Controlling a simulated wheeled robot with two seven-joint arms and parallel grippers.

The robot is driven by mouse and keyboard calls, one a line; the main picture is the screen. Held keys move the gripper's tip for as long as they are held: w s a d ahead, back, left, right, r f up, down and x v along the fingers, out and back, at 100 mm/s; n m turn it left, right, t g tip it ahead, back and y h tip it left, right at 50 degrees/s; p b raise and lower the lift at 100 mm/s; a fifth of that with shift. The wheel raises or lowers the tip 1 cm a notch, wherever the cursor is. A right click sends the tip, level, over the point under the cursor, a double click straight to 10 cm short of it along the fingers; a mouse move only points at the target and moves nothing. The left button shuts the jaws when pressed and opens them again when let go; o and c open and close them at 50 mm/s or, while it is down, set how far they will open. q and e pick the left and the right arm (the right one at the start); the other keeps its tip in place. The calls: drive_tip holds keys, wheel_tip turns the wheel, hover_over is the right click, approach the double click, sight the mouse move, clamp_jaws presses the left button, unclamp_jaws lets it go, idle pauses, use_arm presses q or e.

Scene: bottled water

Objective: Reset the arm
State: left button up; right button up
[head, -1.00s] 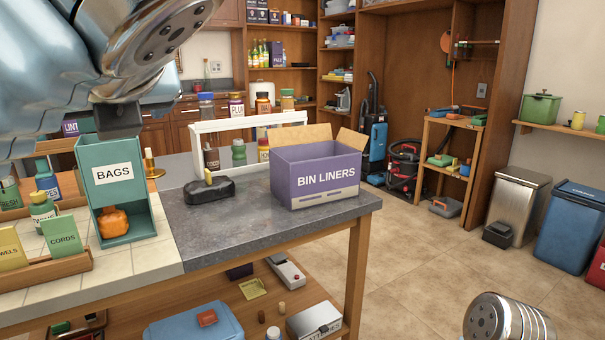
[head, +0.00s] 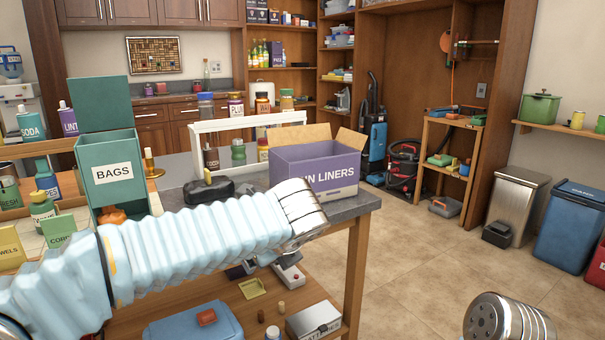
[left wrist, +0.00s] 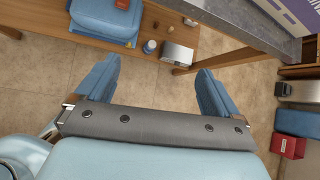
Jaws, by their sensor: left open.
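In the head view my left arm comes in from the left and reaches across the front of the counter. Its gripper is mostly hidden there behind the arm's end, below the counter edge. In the left wrist view my left gripper (left wrist: 155,88) has its two blue fingers wide apart, with nothing between them. It hangs over the tiled floor, beside the table's lower shelf (left wrist: 190,22). Only a metal end part of my right arm shows at the bottom right of the head view; its gripper is out of frame.
A teal BAGS box (head: 112,172), with a raised teal panel behind, stands on the counter (head: 345,207). A purple BIN LINERS box (head: 330,165) stands open near the counter's right edge. The lower shelf holds a blue box (head: 190,328).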

use_arm(q)
drive_tip(key=s+d+f+n+g+h, duration=0.1)
drive_tip(key=f+n+g+h, duration=0.15)
drive_tip(key=f, duration=0.75)
drive_tip(key=s+f+n+g+h, duration=0.1)
drive_tip(key=s+f+n+g, duration=0.15)
drive_tip(key=f, duration=0.75)
drive_tip(key=s+d+f+n+g+h, duration=0.1)
drive_tip(key=f+n, duration=0.3)
drive_tip(key=f, duration=0.7)
drive_tip(key=s+a+f+n+h, duration=0.1)
drive_tip(key=s+a+f+n, duration=0.2)
drive_tip(key=s+f+n, duration=0.5)
drive_tip(key=s+a+f+n+g+h, duration=0.1)
drive_tip(key=s+a+f+n, duration=0.3)
drive_tip(key=s+f+n, duration=0.5)
wheel_tip(320, 180, down, 3)
drive_tip(key=n, duration=0.4)
drive_tip(key=shift+s+h, duration=0.25)
drive_tip(key=shift+h, duration=0.1)
